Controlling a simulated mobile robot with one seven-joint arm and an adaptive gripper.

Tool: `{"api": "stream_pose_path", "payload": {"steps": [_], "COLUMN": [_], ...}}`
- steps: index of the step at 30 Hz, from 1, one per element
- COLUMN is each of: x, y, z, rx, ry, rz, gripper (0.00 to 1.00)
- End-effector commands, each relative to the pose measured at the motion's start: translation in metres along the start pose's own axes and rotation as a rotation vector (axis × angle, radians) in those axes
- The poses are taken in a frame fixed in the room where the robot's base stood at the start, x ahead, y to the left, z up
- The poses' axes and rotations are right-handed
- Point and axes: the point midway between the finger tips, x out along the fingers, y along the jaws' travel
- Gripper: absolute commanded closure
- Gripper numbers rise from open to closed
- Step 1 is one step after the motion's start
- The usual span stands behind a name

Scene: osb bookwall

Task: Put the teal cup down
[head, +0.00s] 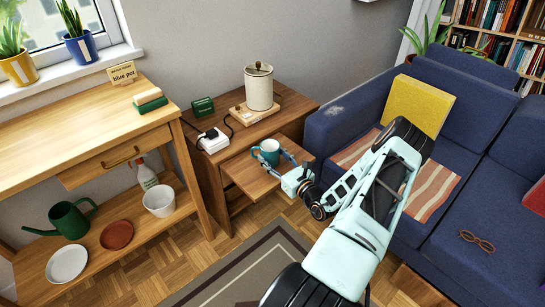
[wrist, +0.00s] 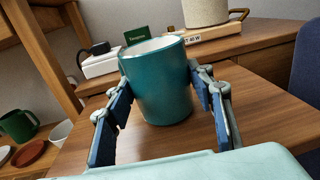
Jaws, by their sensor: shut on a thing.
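The teal cup (head: 268,152) is upright over the pulled-out wooden board (head: 246,180) of the low brown cabinet. In the wrist view the teal cup (wrist: 158,85) stands between my two blue fingers, with its rim up. My gripper (head: 272,160) is shut on the cup, one finger on each side; it also shows in the wrist view (wrist: 160,90). The cup's base is on or very close to the board; I cannot tell whether it touches. The inside of the cup is mostly hidden.
The cabinet top (head: 285,118) holds a cream canister (head: 258,87) on a wooden stand, a green box (head: 202,107) and a white plug block (head: 213,141). A wooden workbench (head: 80,130) stands left. The blue sofa (head: 445,110) stands right. The board has bare room around the cup.

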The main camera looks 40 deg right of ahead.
Motion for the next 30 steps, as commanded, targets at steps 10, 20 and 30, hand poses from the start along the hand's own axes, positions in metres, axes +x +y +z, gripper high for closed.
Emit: {"api": "stream_pose_path", "payload": {"steps": [10, 20, 30], "x": [0.0, -0.006, -0.076], "y": [0.0, -0.001, -0.001], "z": [-0.003, 0.001, 0.002], "rx": [0.0, 0.001, 0.002], "ry": [0.0, 0.002, 0.003], "rz": [0.0, -0.002, -0.004], "gripper": [0.34, 0.34, 0.34]}}
